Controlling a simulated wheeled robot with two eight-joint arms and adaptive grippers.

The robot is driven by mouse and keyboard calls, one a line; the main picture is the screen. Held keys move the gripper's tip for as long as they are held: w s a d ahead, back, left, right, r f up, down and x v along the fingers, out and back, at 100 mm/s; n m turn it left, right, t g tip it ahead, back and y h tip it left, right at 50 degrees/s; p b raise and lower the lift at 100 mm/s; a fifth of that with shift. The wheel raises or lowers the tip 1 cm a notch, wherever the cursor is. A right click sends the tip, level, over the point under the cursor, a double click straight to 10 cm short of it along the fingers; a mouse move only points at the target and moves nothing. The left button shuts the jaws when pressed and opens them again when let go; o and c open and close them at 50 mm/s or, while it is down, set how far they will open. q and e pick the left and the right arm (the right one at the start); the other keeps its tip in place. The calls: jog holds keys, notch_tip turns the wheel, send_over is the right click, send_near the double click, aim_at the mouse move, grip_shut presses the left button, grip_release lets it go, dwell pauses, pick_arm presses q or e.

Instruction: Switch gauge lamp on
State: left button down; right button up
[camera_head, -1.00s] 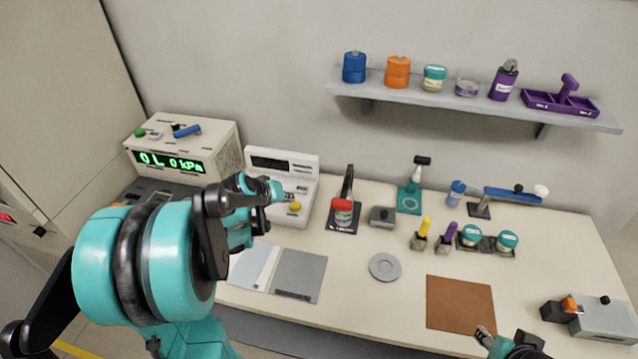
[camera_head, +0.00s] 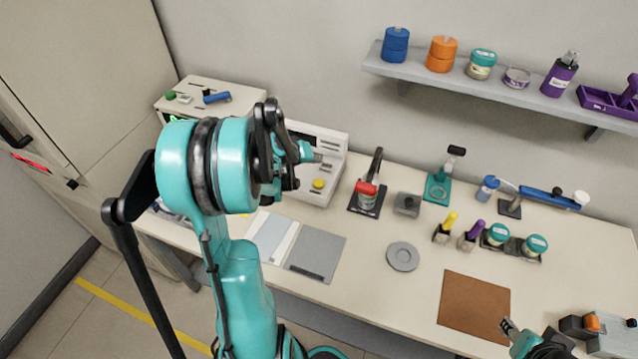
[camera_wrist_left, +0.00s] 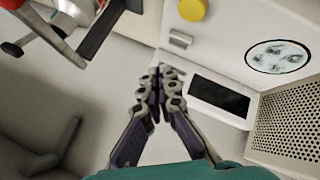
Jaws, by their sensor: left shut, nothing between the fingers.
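The gauge box (camera_head: 246,95) stands at the back left, with a green button (camera_head: 171,96) and a blue lever (camera_head: 216,97) on top. My left arm hides most of its green display. Right of it is a white instrument (camera_head: 332,140) with a yellow knob (camera_head: 318,184). The wrist view shows this knob (camera_wrist_left: 192,9), a small grey block (camera_wrist_left: 180,40) and a dark screen (camera_wrist_left: 218,95). My left gripper (camera_head: 308,156) is shut and empty in front of this instrument; its fingertips (camera_wrist_left: 160,75) meet. My right gripper (camera_head: 508,328) shows only partly at the bottom. I cannot tell which part is the lamp switch.
A red-lidded jar (camera_head: 367,192) on a dark stand and a grey block (camera_head: 407,204) sit right of the instrument. A grey plate (camera_head: 316,254), a round disc (camera_head: 402,256) and a brown mat (camera_head: 474,308) lie in front. A shelf (camera_head: 450,84) with containers hangs above. Bare table lies between them.

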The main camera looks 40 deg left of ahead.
aim_at(321, 180)
pick_arm(q)
notch_tip(321, 180, down, 8)
jog(key=b, duration=0.6)
jog(key=shift+r, duration=0.1)
dwell(1.0)
jog(key=shift+f+b, duration=0.35)
jog(key=shift+f, duration=0.1)
jog(key=shift+f+b, duration=0.8)
jog(key=shift+f, duration=0.05)
dwell(0.8)
jog(key=shift+r, duration=0.15)
jog(key=shift+r+p, duration=1)
jog(key=shift+r, duration=0.15)
jog(key=shift+r, duration=0.1)
